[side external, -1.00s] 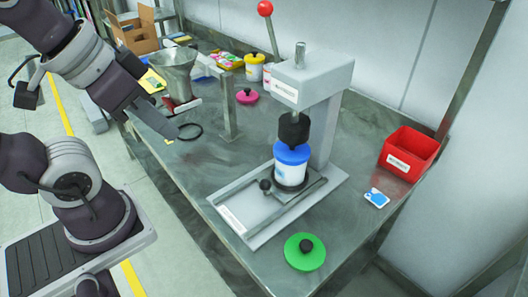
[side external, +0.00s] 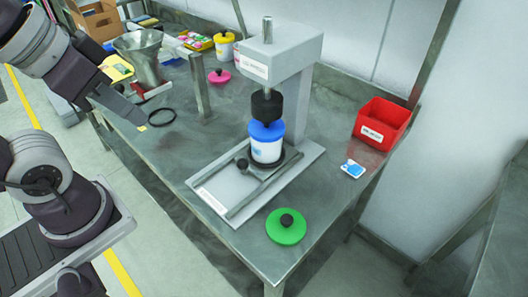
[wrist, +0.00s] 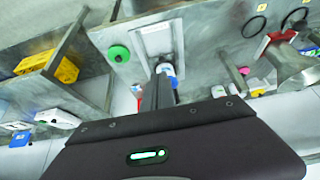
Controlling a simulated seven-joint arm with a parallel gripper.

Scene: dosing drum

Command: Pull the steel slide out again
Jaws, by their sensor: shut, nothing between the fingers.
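My gripper (side external: 139,123) is shut and empty at the table's left edge, beside the black ring, clear of the press. Its closed fingers (wrist: 160,90) also show in the wrist view. The grey press (side external: 285,62) stands on a flat base with steel rails (side external: 262,182). A black-knobbed handle (side external: 242,163) sits on the base at the front of the rails. A white jar with a blue lid (side external: 266,142) stands on a black round seat, directly under the black press head (side external: 266,103). I cannot tell for certain which part is the steel slide.
A green lid (side external: 286,229) lies at the front corner. A red bin (side external: 381,126) and a blue-white card (side external: 352,169) are right of the press. A steel funnel (side external: 141,55), black ring (side external: 161,118), post (side external: 200,88) and pink lid (side external: 220,76) are on the left.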

